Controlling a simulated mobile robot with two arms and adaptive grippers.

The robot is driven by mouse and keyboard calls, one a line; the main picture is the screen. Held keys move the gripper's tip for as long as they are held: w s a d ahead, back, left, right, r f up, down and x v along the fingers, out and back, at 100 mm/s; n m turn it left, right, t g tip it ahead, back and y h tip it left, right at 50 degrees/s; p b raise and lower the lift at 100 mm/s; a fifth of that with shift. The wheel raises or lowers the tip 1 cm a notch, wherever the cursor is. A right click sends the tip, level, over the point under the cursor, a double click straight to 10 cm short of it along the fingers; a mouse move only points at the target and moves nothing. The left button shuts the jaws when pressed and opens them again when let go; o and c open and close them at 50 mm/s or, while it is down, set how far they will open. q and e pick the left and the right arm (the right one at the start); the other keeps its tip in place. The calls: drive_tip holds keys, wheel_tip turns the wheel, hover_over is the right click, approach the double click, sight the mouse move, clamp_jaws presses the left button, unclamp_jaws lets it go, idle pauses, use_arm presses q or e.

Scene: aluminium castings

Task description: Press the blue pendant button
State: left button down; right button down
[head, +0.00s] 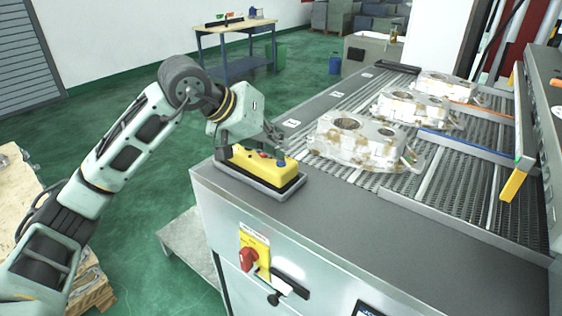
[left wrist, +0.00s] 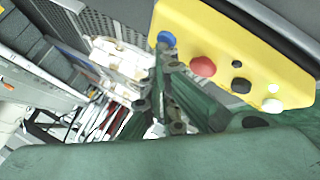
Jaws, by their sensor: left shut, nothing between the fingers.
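The yellow pendant (head: 268,175) lies in a dark shallow tray (head: 290,190) on the near left corner of the machine's grey top. Its blue button (head: 281,163) is at the right end; a red button shows farther left, partly behind my gripper. My left gripper (head: 276,138) is shut and empty, just above the pendant near the blue button. In the left wrist view the blue button (left wrist: 166,39) is right by the fingertips (left wrist: 168,58), with the red button (left wrist: 203,66) and black and white buttons beyond. I cannot tell whether the fingers touch the blue button. My right gripper is not in view.
A red rotary switch (head: 248,259) is on the machine's front panel. A wooden pallet (head: 95,290) stands lower left. The grey top in front of the pendant is clear.

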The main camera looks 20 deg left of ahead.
idle(0.4)
use_arm(q)
drive_tip(key=shift+r+p, duration=0.5)
drive_tip(key=shift+r, duration=0.3)
wheel_tip(320, 180, up, 5)
drive_tip(key=p, duration=0.3)
idle(0.8)
